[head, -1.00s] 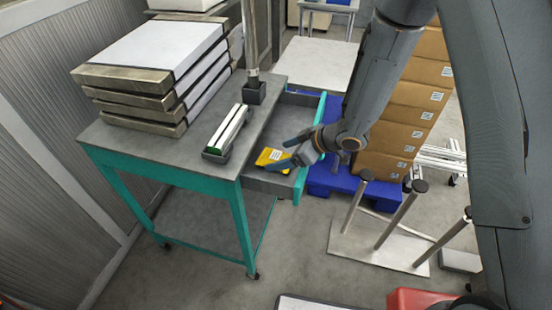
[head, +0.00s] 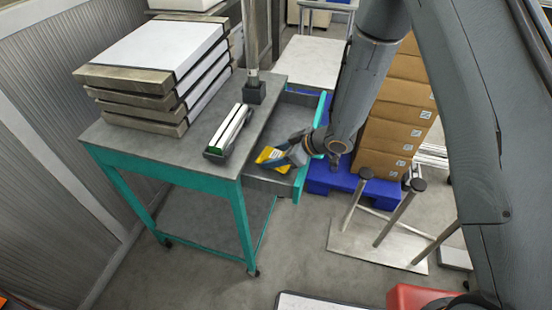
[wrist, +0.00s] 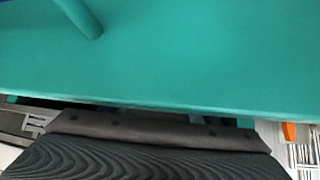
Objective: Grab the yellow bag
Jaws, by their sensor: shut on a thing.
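The yellow bag (head: 270,155) is in the open drawer (head: 267,181) of the teal cart in the head view. It looks slightly tilted, and its right part is hidden by my gripper. My gripper (head: 284,156) reaches in over the drawer front from the right and is shut on the bag. Whether the bag touches the drawer floor cannot be told. In the wrist view the teal drawer front (wrist: 180,60) fills most of the picture, and the bag does not show there.
The cart top (head: 170,150) bears a stack of framed panels (head: 150,60) and a slim dark tray (head: 228,132). Cardboard boxes (head: 395,120) stand on a blue pallet (head: 335,182) at the right. Metal posts (head: 390,220) stand in front of them. A red object (head: 415,298) is at the bottom.

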